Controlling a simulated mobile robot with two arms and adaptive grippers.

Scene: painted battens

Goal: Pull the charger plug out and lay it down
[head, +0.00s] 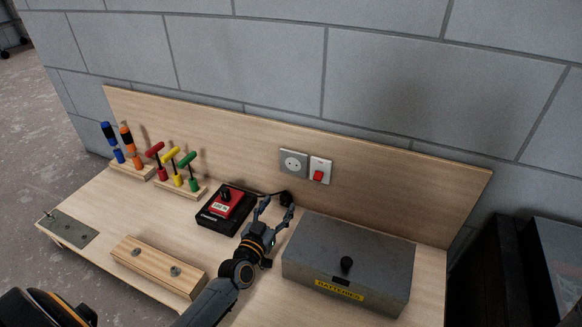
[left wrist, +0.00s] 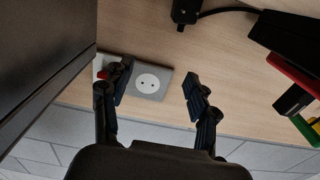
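The black charger plug (head: 286,198) lies on the bench at the foot of the wooden backboard, its cable running left to the charger (head: 225,207), a black box with a red top. The plug also shows at the top of the left wrist view (left wrist: 185,12). The wall socket (head: 293,163) is empty, its holes showing in the left wrist view (left wrist: 148,82). My left gripper (head: 276,206) is open, fingers spread, with nothing between them; in the wrist view the plug is clear of its fingertips. My right gripper is not in view.
A grey batteries box (head: 347,262) stands close to the right of my left gripper. A red switch (head: 319,174) sits beside the socket. Coloured T-handle tools (head: 172,165), screwdrivers (head: 117,143) and a wooden block (head: 158,266) are to the left.

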